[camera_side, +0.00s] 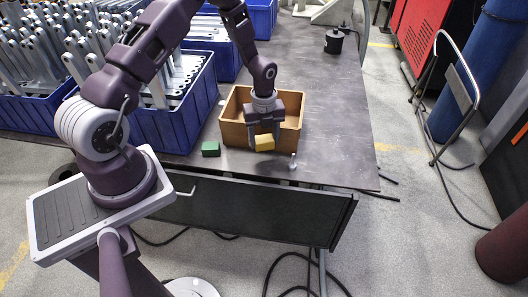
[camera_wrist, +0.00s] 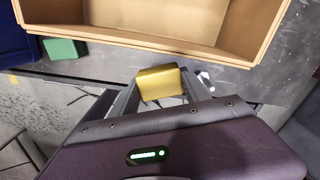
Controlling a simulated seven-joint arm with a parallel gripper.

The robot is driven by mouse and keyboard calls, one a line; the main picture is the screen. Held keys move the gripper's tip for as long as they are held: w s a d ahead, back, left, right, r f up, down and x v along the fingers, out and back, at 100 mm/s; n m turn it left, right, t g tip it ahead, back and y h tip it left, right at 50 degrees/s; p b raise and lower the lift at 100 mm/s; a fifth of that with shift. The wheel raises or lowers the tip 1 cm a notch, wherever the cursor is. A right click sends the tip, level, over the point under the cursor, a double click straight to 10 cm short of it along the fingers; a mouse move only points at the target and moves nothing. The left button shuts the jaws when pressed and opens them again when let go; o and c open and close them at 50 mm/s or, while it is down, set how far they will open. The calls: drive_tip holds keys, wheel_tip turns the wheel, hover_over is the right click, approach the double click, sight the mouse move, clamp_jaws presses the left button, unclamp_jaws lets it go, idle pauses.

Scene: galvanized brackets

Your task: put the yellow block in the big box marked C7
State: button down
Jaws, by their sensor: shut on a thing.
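The yellow block (camera_side: 264,142) is between the fingers of my gripper (camera_side: 264,138), which is shut on it. In the side view the block shows in front of the near wall of a tan open wooden box (camera_side: 291,133). In the wrist view the yellow block (camera_wrist: 158,83) sits between my fingertips (camera_wrist: 157,92), just short of the box's near rim (camera_wrist: 190,48). The part of the box floor that shows looks empty. I cannot see a C7 mark on the box. How high the block is above the table is hard to tell.
A green block (camera_side: 211,148) lies on the dark table (camera_side: 330,110), left of the wooden box. A small metal piece (camera_side: 293,161) stands near the table's front edge. Blue crates (camera_side: 190,118) of galvanized brackets stand at the left.

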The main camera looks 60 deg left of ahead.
sight(263, 136)
wheel_tip(263, 136, up, 9)
drive_tip(key=shift+r, duration=0.15)
drive_tip(key=w+a+f+n, duration=0.3)
drive_tip(key=a+n, duration=0.3)
drive_tip(key=a, duration=0.1)
drive_tip(key=w+a+f+n, duration=0.2)
drive_tip(key=a+n, duration=0.5)
drive_tip(key=a, duration=0.1)
drive_tip(key=shift+n, duration=0.3)
drive_tip(key=f, duration=1)
drive_tip(key=shift+w+a+f, duration=0.25)
drive_tip(key=shift+a+f, duration=0.1)
drive_tip(key=shift+f, duration=0.1)
drive_tip(key=c, duration=0.5)
unclamp_jaws()
